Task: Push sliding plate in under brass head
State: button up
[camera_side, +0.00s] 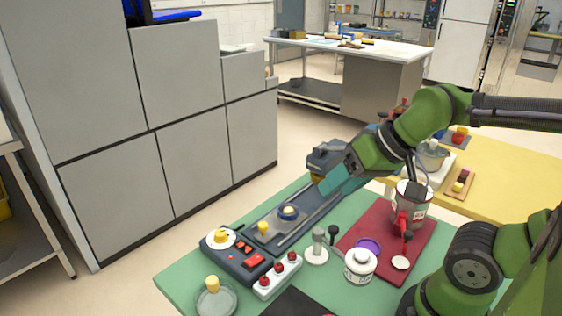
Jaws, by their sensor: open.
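The sliding plate (272,236) is a grey plate low on a dark machine bed with long rails. It carries a small yellow knob (263,228) and a blue-rimmed round holder (288,211) with a pale piece in it. A dark machine head (325,156) stands at the far end of the rails, with a small brass-coloured part (318,179) below it. The plate's holder is on the near side of that part, not beneath it. My gripper (325,189), teal, is open and reaches down beside the head from the right, partly hiding it. Its fingertips are hard to make out.
A control box (243,255) with red buttons adjoins the bed's near end. A white strip with red knobs (278,276), a grey lever (317,248), a white jar (360,266) and a red mat (420,262) lie to the right.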

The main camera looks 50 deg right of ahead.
aim_at(263, 224)
jog(key=w+f+m+g+h, duration=0.25)
jog(key=w+m+g, duration=0.35)
jog(key=w, duration=1.4)
jog(key=shift+n+g+y, duration=0.25)
jog(key=shift+n+g, duration=0.25)
jog(key=shift+g, duration=0.1)
jog(key=f, duration=1.7)
jog(key=shift+a+f, duration=0.1)
jog(key=shift+a, duration=0.2)
jog(key=shift+c, duration=0.4)
grip_shut()
